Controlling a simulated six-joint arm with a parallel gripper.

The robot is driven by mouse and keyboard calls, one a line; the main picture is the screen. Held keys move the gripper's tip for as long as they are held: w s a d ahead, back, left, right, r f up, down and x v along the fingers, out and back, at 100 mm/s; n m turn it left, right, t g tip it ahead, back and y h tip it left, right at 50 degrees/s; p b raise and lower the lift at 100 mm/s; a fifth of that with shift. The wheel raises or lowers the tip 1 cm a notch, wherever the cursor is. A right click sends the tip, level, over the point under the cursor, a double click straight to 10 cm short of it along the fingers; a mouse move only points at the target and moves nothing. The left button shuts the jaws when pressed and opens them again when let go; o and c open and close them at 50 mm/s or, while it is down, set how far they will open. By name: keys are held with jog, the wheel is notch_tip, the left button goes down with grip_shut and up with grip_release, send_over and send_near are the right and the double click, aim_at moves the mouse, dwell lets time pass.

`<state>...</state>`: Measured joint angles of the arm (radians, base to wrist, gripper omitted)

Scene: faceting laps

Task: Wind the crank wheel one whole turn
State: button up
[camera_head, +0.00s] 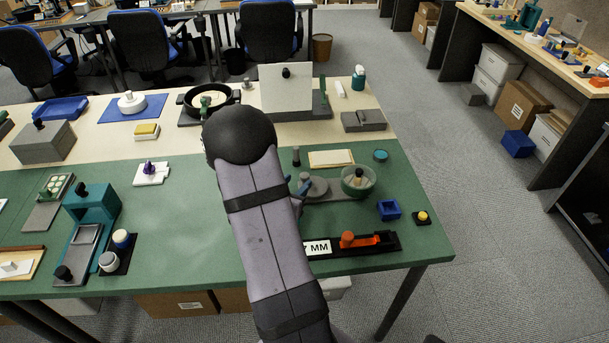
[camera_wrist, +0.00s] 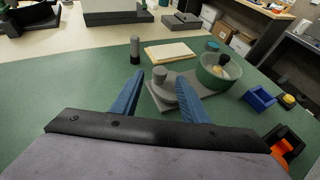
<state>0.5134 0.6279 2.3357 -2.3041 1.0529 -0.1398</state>
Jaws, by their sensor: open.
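The crank wheel (camera_wrist: 166,93) is a grey disc with a short upright grey knob (camera_wrist: 159,73) on its far left part. It sits on a flat grey base, beside a green bowl (camera_wrist: 218,72). In the head view the wheel (camera_head: 317,188) shows just right of my arm, which hides part of it. My gripper (camera_wrist: 160,76) is open and empty, its blue fingers pointing toward the wheel. In the wrist view the knob appears between the fingertips; I cannot tell whether they reach it. The right finger covers part of the wheel.
A dark upright cylinder (camera_wrist: 134,49) and a cream board (camera_wrist: 170,54) stand behind the wheel. A blue box (camera_head: 389,209) lies to the right. A black tray with an orange piece (camera_head: 360,242) lies in front.

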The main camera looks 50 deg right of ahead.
aim_at(304, 175)
jog(key=shift+p+x, duration=0.95)
jog(key=shift+x, duration=2.7)
jog(key=shift+r, duration=0.1)
grip_shut()
